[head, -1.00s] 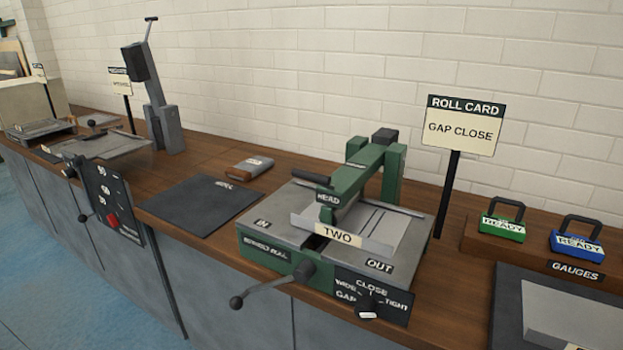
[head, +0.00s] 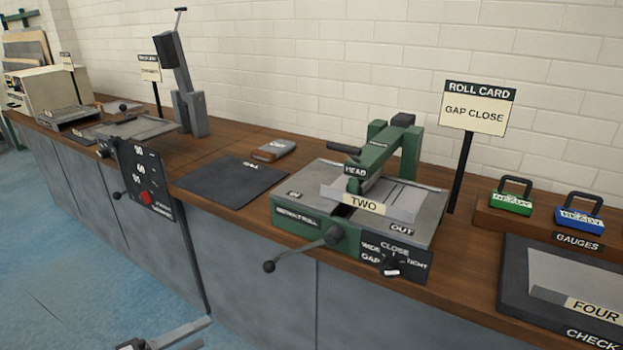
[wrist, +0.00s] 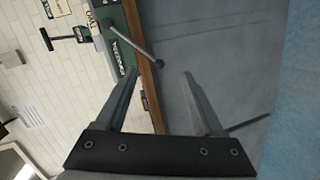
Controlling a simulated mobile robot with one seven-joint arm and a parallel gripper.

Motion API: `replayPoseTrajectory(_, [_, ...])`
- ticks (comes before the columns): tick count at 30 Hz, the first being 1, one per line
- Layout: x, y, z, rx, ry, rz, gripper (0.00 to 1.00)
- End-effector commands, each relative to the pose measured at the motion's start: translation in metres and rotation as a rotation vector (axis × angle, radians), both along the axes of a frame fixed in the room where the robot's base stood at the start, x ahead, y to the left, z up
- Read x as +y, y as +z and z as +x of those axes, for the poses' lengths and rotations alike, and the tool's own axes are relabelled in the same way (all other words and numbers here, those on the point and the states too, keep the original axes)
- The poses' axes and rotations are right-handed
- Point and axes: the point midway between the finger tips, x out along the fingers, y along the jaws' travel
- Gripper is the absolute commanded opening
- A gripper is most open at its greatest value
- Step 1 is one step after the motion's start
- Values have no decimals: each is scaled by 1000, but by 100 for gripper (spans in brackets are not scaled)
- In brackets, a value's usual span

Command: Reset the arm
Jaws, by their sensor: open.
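My gripper (wrist: 160,74) is open in the wrist view, its two fingers apart with nothing between them. The wrist view is tilted. Past the fingertips it shows the grey cabinet front (wrist: 215,50), the wooden bench edge and part of the green machine with its crank. In the head view a grey part of my arm or gripper shows at the bottom left edge, in front of the cabinets and apart from the bench. Most of my arm is out of view.
A green roll machine (head: 295,215) stands on the wooden bench (head: 470,290), its crank handle (head: 300,250) jutting past the front edge. A lever press (head: 188,105) stands farther left. A dial panel (head: 145,180) hangs on the front. Blue floor (head: 60,260) at left is clear.

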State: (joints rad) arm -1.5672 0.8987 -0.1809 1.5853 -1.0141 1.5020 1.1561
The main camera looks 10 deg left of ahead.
Motion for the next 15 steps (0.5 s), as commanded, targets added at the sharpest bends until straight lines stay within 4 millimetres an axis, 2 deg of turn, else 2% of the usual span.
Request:
replayPoseTrajectory(1, [-17,10,15,47,-51,14,70])
replayPoseTrajectory(3, [-41,22,31,119,-114,34,70])
replayPoseTrajectory(7, [-92,44,58,254,-231,90,70])
replayPoseTrajectory(11, [-145,64,75,383,-328,170,70])
replayPoseTrajectory(15, [-200,84,82,501,-408,281,70])
